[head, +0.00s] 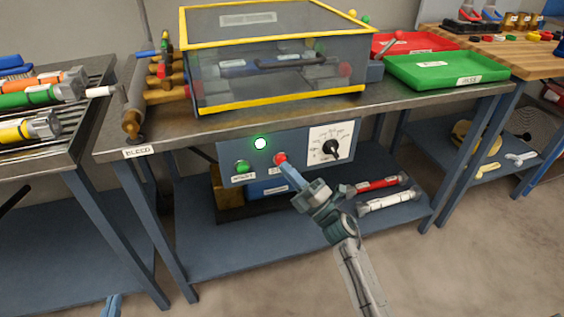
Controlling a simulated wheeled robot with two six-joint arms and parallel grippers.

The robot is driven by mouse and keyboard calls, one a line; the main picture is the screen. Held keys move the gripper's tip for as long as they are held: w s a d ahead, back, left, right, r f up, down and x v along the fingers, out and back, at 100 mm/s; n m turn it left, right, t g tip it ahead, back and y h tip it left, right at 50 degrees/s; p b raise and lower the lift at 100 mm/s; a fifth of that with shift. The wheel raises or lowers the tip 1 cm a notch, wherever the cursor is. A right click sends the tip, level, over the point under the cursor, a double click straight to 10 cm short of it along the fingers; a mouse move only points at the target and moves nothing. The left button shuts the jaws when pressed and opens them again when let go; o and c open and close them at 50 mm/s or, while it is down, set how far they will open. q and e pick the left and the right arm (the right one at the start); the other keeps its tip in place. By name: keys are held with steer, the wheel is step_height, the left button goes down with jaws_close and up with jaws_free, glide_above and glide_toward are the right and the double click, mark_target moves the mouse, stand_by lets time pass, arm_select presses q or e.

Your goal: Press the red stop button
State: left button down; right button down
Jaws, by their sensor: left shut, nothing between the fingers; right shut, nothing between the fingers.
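The red stop button (280,158) is on the blue-grey control panel (222,152) at the front of the middle bench. My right gripper (287,168) is shut and empty, its blue fingertips at the lower edge of the red button; they look to be at or very near it, but contact cannot be told. The fingertips cover part of the button's lower side. My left gripper (112,306) is shut and empty, low at the bottom left edge, far from the panel, with only its tip showing.
A clear yellow-framed guard box (280,70) stands on the bench above. Red and white cylinders (378,184) lie on the lower shelf.

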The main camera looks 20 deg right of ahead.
steer(key=shift+w, duration=0.45)
stand_by(0.4)
steer(key=shift+s, duration=0.9)
steer(key=shift+s, duration=0.1)
steer(key=s+p, duration=0.1)
steer(key=s, duration=0.3)
steer(key=shift+s+d, duration=0.1)
steer(key=shift+s, duration=0.3)
stand_by(0.5)
